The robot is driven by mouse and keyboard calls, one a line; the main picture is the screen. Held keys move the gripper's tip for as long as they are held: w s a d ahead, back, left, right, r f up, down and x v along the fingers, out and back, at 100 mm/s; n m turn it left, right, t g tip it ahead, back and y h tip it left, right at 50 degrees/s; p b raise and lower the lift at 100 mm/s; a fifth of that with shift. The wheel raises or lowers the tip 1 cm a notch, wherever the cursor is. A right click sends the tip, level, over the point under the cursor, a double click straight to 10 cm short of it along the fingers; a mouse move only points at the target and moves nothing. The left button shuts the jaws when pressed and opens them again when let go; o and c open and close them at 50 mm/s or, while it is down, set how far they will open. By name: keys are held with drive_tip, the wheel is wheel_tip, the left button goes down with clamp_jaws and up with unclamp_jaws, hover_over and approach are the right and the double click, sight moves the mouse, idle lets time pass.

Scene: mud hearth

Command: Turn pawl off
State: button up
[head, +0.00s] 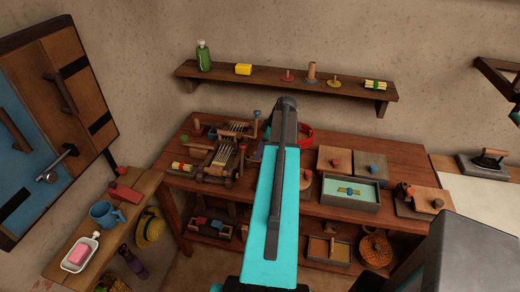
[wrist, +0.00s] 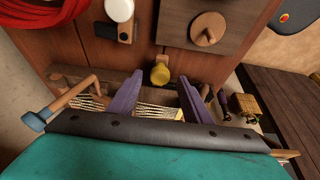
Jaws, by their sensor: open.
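No part is clearly marked as the pawl. A wooden frame strung with pale cords (wrist: 160,112) lies beyond my gripper in the wrist view. A wooden lever with a blue end (wrist: 35,120) is at its left, and a yellow round knob (wrist: 160,75) is near its middle. My gripper (wrist: 160,80) is open, its two purple fingers apart with the knob showing between their tips. I cannot tell whether they touch it. Two corded wooden frames, one nearer (head: 222,155) and one farther (head: 235,128), stand on the bench in the head view. My arm hides the gripper there.
The wooden bench (head: 330,217) also carries a shallow tray (head: 350,203) and boxes with knobs. A wall shelf (head: 290,83) holds small items above. A side table (head: 70,265) with a blue mug (head: 106,214) stands at left. Red rope (wrist: 45,15) lies at upper left in the wrist view.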

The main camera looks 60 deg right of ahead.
drive_tip(key=shift+w+f, duration=0.15)
drive_tip(key=shift+f, duration=0.2)
drive_tip(key=shift+c, duration=0.6)
